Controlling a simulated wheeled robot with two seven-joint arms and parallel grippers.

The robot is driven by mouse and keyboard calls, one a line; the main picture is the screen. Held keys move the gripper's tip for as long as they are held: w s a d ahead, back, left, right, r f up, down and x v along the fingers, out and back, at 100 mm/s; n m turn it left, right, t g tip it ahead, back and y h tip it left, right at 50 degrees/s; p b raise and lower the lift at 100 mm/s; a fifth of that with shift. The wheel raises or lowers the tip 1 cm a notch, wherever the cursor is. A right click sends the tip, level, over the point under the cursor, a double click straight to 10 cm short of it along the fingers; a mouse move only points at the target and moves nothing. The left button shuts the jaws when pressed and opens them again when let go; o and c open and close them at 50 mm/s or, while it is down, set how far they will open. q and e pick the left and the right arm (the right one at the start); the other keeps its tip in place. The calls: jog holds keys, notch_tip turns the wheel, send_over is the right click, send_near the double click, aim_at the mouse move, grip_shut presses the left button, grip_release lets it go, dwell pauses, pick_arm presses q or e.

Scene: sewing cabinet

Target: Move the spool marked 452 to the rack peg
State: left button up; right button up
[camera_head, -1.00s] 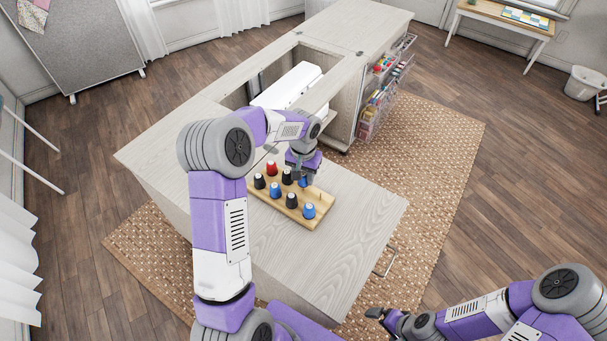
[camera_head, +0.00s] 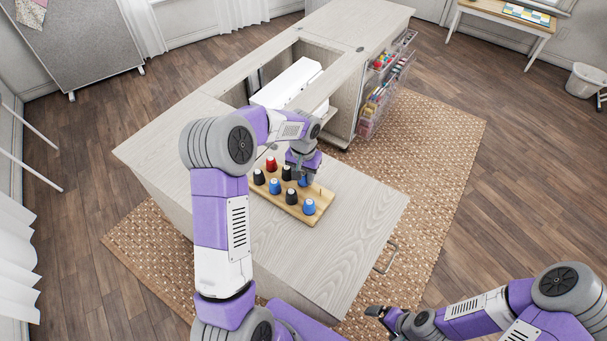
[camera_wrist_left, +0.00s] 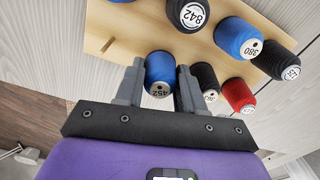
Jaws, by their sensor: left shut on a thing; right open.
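The blue spool marked 452 (camera_wrist_left: 159,78) is between the fingers of my left gripper (camera_wrist_left: 160,92), which is shut on it. The spool lies at the near edge of the wooden rack board (camera_wrist_left: 128,32) in the wrist view; I cannot tell whether it is clear of the board. In the head view my left gripper (camera_head: 304,178) is over the rack's right part (camera_head: 328,200) and mostly hides this spool. A short bare wooden peg (camera_wrist_left: 108,44) shows on the board beside it. My right gripper (camera_head: 376,312) is open and empty, away from the rack.
Other spools stand on the board: a black one marked 842 (camera_wrist_left: 190,14), blue ones (camera_wrist_left: 238,38), a red one (camera_wrist_left: 238,95) and further black ones (camera_wrist_left: 206,80). The cabinet top (camera_head: 345,240) is bare in front of the rack. A white machine (camera_head: 287,86) stands behind it.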

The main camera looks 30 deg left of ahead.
pick_arm(q)
jog(key=o, duration=1.1)
notch_tip(320, 180, up, 8)
jog(key=shift+f+p, duration=0.2)
jog(key=shift+p, duration=0.8)
